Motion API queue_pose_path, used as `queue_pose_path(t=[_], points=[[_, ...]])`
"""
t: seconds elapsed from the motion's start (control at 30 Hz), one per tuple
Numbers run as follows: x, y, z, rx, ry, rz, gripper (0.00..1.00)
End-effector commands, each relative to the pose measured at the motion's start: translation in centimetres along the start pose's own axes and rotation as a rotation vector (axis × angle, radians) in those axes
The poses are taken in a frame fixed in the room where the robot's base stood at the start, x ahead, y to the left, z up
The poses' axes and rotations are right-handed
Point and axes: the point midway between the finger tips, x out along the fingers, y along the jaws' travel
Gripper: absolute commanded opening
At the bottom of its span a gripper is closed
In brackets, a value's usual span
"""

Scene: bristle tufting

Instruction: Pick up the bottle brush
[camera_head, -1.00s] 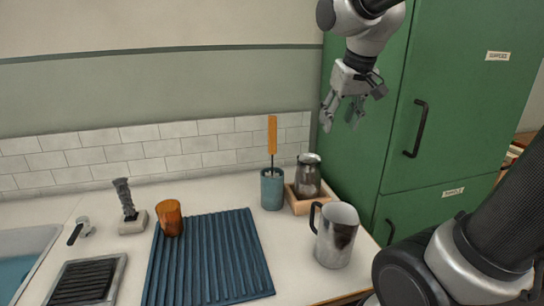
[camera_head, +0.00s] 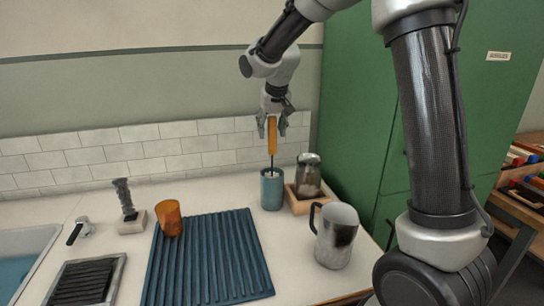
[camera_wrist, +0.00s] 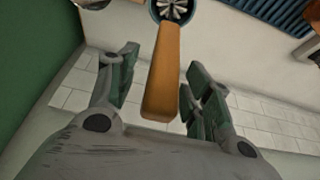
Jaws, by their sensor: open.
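The bottle brush has an orange handle (camera_head: 272,135) and a thin dark shaft. It stands upright in a teal cup (camera_head: 271,190) on the counter, its head inside the cup. My gripper (camera_head: 271,130) is open above the cup, pointing down, with a finger on either side of the handle's upper part. In the wrist view the handle (camera_wrist: 162,75) lies between the two open fingers of my gripper (camera_wrist: 160,92), with space on both sides. White bristles show in the cup's mouth (camera_wrist: 172,10).
A glass jar (camera_head: 308,175) in a wooden tray (camera_head: 301,207) stands just right of the cup. A metal pitcher (camera_head: 336,236) is in front. A blue ridged mat (camera_head: 208,265), an amber cup (camera_head: 168,217) and another brush on a stand (camera_head: 130,215) are left. A green cabinet (camera_head: 360,120) is right.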

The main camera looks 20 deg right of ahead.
Motion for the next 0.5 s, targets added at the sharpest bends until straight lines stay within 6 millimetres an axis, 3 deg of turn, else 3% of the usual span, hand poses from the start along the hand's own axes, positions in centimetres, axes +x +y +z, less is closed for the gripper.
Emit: queue_pose_path(t=[0.13, 0.37, 0.5], points=[[1.54, -0.06, 0.01, 0.0, 0.0, 0.0, 0.5], [1.7, -0.06, 0.01, 0.0, 0.0, 0.0, 0.5], [1.68, -0.05, 0.01, 0.0, 0.0, 0.0, 0.26]])
